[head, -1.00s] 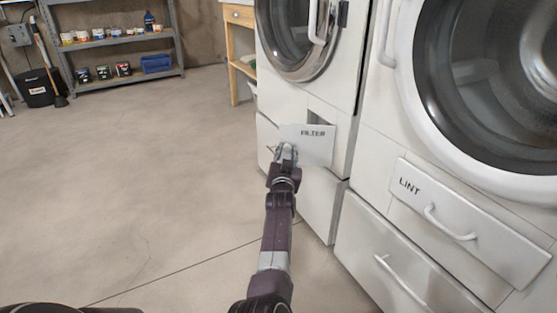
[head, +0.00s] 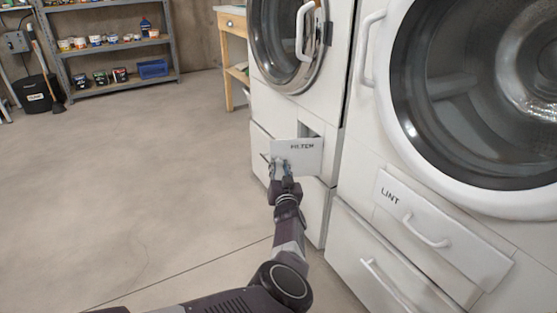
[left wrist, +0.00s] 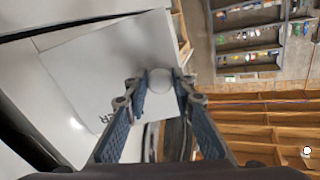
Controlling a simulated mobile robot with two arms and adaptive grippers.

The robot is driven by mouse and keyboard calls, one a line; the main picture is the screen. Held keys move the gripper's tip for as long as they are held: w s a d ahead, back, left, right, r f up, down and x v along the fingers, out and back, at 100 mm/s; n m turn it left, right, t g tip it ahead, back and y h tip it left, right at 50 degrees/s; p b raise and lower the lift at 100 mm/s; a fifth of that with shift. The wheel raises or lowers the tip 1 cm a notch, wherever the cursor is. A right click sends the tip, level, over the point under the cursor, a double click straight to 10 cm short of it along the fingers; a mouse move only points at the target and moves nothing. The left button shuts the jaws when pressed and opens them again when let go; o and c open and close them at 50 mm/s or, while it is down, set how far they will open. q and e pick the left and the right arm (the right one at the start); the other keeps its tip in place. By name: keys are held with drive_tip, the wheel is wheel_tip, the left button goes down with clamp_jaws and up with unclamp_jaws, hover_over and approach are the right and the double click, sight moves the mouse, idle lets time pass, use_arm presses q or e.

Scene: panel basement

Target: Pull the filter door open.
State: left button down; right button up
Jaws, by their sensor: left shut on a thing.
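The filter door (head: 309,159) is a white panel marked FILTER, low on the front of the farther white machine. It stands out from the front, with a dark opening (head: 313,126) showing behind its top edge. My left gripper (head: 279,165) is at the door's left part. In the left wrist view, the door panel (left wrist: 105,70) lies left of the fingers, and my left gripper (left wrist: 160,85) is closed around a pale, rounded handle (left wrist: 158,88). The handle's far part is hidden. My right gripper is not in view.
The nearer machine has a LINT panel (head: 440,232) with a handle and a lower drawer (head: 375,265). A wooden table (head: 232,55) stands beyond the machines. A grey shelf (head: 110,48) is at the back left. The concrete floor on the left is clear.

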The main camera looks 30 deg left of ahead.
use_arm(q)
drive_tip(key=shift+s+a+f, duration=0.1)
drive_tip(key=shift+s+a, duration=0.1)
drive_tip(key=shift+s, duration=0.1)
drive_tip(key=c, duration=1.6)
unclamp_jaws()
drive_tip(key=shift+w+d, duration=0.1)
drive_tip(key=shift+d, duration=0.1)
